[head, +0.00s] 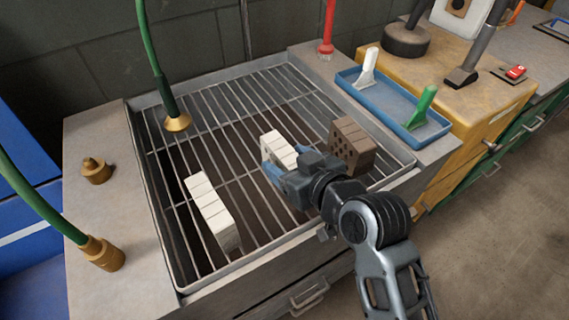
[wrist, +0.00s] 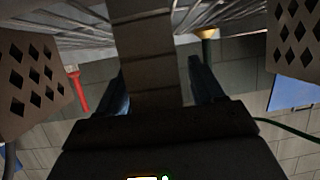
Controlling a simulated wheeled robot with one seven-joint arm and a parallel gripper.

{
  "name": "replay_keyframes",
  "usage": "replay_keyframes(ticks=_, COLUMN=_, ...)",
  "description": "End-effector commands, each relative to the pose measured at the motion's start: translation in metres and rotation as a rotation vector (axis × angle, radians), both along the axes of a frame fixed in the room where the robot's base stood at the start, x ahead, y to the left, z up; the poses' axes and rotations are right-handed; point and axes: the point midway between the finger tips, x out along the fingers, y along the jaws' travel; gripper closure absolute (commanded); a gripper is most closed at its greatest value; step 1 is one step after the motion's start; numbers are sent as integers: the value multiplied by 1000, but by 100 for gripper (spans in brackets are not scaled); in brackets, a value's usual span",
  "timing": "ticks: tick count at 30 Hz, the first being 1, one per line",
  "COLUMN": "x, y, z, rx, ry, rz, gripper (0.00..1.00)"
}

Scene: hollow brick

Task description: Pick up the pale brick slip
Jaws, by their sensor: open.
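A pale brick slip (head: 275,143), marked into several segments, stands on the metal grate near its middle. My gripper (head: 281,160) is down at this slip, and its blue fingers hide part of it. In the wrist view the segmented slip (wrist: 145,45) shows shaded between the two fingers (wrist: 161,85). One finger is on each side of it. The gripper is open and not closed on it; whether either finger touches it cannot be told.
A brown hollow brick (head: 352,146) stands close right of my gripper, its diamond holes (wrist: 33,76) showing in the wrist view. A longer pale block (head: 210,208) stands on the grate (head: 245,108) at left. Hoses hang at left; a blue tray (head: 393,108) lies right.

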Motion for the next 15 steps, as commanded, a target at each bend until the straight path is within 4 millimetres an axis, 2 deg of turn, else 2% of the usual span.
replay_keyframes(ticks=3, x=0, y=0, z=0, rx=0, ry=0, rz=0, gripper=35)
replay_keyframes(ticks=15, x=0, y=0, z=0, rx=1, ry=-1, rz=0, gripper=73)
